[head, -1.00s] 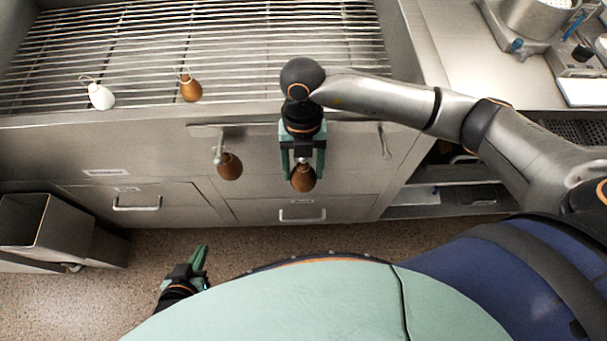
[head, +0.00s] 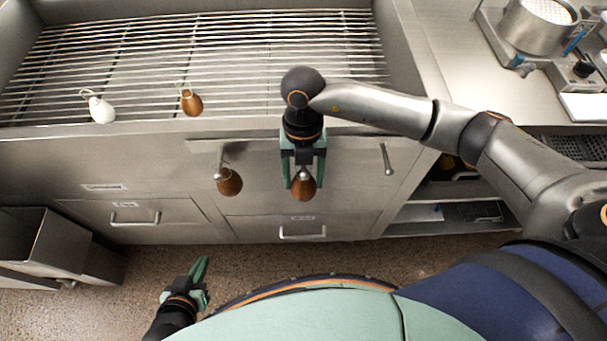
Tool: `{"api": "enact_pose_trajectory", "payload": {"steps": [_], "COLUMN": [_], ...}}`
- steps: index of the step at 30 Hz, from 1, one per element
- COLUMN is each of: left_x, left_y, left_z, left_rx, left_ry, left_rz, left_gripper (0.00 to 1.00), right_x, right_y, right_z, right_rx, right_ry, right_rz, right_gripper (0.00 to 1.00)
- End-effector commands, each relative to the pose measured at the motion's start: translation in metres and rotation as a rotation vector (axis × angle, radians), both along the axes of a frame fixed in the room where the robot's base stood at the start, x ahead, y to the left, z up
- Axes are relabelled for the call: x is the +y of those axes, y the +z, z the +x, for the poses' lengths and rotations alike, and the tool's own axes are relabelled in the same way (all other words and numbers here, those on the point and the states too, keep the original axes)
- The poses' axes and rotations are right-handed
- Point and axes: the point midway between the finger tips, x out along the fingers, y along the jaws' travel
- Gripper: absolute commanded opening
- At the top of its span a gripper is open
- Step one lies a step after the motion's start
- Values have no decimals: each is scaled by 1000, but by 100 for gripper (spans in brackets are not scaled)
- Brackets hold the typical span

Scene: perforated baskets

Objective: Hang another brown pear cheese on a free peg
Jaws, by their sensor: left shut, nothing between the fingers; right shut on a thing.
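My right gripper (head: 303,178) is in front of the hanging rail (head: 204,146), fingers pointing down. It is shut on the cord of a brown pear cheese (head: 303,191), whose body hangs just below the fingertips. A pale round peg end shows between the fingers; I cannot tell whether the cord is around it. Another brown pear cheese (head: 230,183) hangs from the left peg (head: 221,170). The right peg (head: 387,160) is bare. A third brown pear cheese (head: 192,104) lies on the slatted rack. My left gripper (head: 200,276) is shut and empty, low over the floor.
A white pear cheese (head: 101,109) lies at the rack's left. The slatted rack (head: 290,50) is otherwise largely clear. Drawers with handles (head: 303,236) are below the rail. A grey bin (head: 40,240) stands at left. A pot (head: 540,25) stands on the right counter.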

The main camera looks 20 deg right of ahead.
Motion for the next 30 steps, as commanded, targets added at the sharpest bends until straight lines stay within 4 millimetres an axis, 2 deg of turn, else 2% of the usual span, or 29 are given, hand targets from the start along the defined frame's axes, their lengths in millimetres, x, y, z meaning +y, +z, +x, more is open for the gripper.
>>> {"api": "enact_pose_trajectory", "payload": {"steps": [4, 5, 13, 23, 26, 30], "left_x": [0, 0, 1, 1, 1, 1], "left_y": [0, 0, -2, -3, -2, -1], "left_z": [0, -1, -5, -6, -6, -5], "left_rx": [0, 1, 9, 11, 11, 10], "left_ry": [0, 0, 1, 1, 1, 1], "left_rz": [0, 0, 1, 1, 2, 2], "left_gripper": [0, 0, 0, 0, 0, 0], "right_x": [0, 0, 0, 0, -1, -2], "right_y": [0, 0, 0, 3, 15, 42], "right_z": [0, 0, 0, 1, 4, 10], "right_rx": [0, 0, 0, -1, -2, -6], "right_ry": [0, 0, 0, 0, 0, -2], "right_rz": [0, 0, 0, 0, 0, 1], "right_gripper": [4, 68, 98, 100, 100, 100]}}
